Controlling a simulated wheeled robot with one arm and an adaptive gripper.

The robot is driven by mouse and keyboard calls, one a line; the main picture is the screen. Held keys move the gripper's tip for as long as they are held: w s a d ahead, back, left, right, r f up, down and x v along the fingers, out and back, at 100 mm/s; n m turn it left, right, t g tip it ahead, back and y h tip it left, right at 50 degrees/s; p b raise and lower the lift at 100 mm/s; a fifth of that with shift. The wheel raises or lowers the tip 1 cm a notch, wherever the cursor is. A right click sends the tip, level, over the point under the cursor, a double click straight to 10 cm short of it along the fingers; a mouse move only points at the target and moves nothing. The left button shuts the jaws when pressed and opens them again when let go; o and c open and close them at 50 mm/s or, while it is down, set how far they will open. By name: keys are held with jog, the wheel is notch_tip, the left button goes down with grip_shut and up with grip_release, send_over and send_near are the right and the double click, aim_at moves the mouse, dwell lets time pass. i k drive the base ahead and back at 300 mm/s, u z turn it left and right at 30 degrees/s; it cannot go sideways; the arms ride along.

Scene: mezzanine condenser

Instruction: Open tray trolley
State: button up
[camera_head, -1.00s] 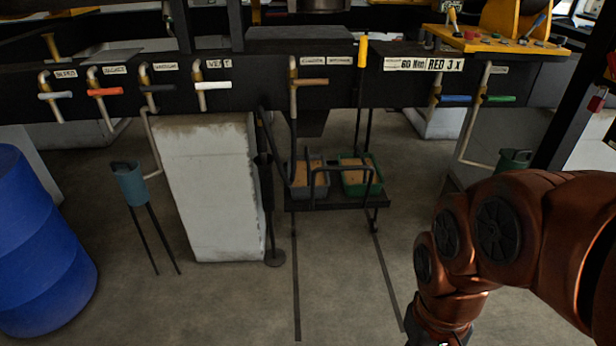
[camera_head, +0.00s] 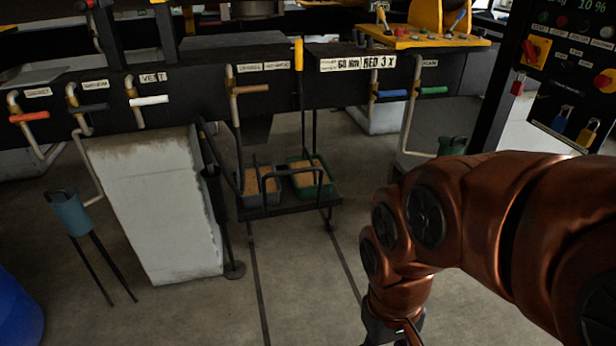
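The tray trolley (camera_head: 287,208) is a low dark platform under the machine's black beam, at the centre of the head view. It carries a grey tray (camera_head: 252,201) and a green tray (camera_head: 328,186), both with tan contents. A black bar handle (camera_head: 283,172) stands at its front. Two dark floor rails (camera_head: 259,285) run from it toward me. My gripper (camera_head: 408,338) is only partly in view at the bottom edge, below my copper-coloured arm. It is well in front of the trolley and apart from it. Its fingertips are cut off, so its opening is hidden.
A white block (camera_head: 155,205) stands left of the trolley, with a blue-grey cup on legs (camera_head: 70,213) further left. A blue barrel (camera_head: 18,312) is at the lower left. A control panel (camera_head: 570,70) is at the right. Floor around the rails is clear.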

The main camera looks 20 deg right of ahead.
aim_at(290, 203)
jog(key=z, duration=0.45)
jog(key=k, duration=0.55)
jog(key=z, duration=0.7)
jog(key=i, duration=0.5)
jog(key=u, duration=0.95)
jog(key=i, duration=0.95)
jog(key=u, duration=0.95)
